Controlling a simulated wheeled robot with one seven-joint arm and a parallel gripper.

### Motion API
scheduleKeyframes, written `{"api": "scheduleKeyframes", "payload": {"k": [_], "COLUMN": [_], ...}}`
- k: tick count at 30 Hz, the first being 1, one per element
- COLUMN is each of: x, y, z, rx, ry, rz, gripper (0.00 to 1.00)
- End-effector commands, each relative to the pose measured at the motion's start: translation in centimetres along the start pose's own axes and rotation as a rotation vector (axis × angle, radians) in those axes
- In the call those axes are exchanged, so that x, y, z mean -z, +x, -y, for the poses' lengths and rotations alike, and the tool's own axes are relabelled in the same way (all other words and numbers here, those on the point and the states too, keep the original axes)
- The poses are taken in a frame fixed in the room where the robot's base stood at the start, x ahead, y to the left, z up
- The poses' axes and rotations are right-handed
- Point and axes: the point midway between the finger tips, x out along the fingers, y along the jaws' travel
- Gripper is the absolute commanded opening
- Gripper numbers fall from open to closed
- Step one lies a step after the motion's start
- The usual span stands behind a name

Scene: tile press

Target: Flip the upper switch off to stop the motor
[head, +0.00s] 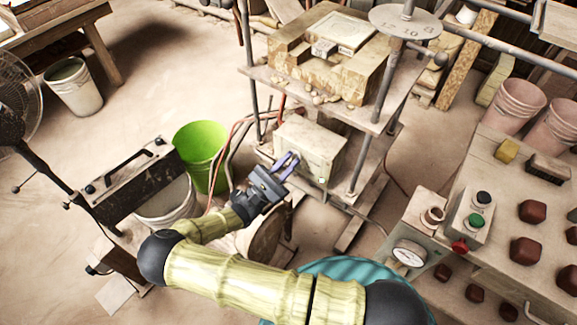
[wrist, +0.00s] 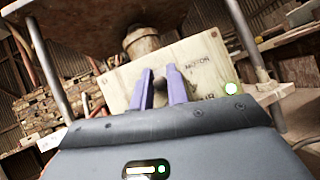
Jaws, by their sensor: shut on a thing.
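The pale control box (head: 325,152) sits on the lower shelf of the press. In the wrist view its face (wrist: 205,72) carries the word MOTOR above a second, partly covered label. My gripper (head: 288,160) is at the box's left front face. Its purple fingers (wrist: 162,70) are beside the MOTOR label, a small gap apart, shut on a small dark part that looks like the upper switch. The fingers mostly hide it, so its position cannot be told.
The press's upper shelf (head: 262,77) and upright rods stand above and around the box, close to my gripper. A green bucket (head: 203,150) stands at the left. A bench panel with a red knob (head: 460,246) and a gauge (head: 409,252) is at the right.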

Motion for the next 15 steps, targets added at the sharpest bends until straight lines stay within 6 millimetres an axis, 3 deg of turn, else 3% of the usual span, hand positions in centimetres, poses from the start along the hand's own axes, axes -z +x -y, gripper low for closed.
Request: {"api": "scheduleKeyframes", "payload": {"k": [13, 14, 15], "x": [0.06, 0.06, 0.06], "y": [-0.10, -0.10, -0.10], "z": [0.01, 0.01, 0.01], "rx": [-0.002, -0.002, -0.002], "ry": [0.005, 0.004, 0.005], "rz": [0.016, 0.016, 0.016], "gripper": [0.00, 0.18, 0.22]}}
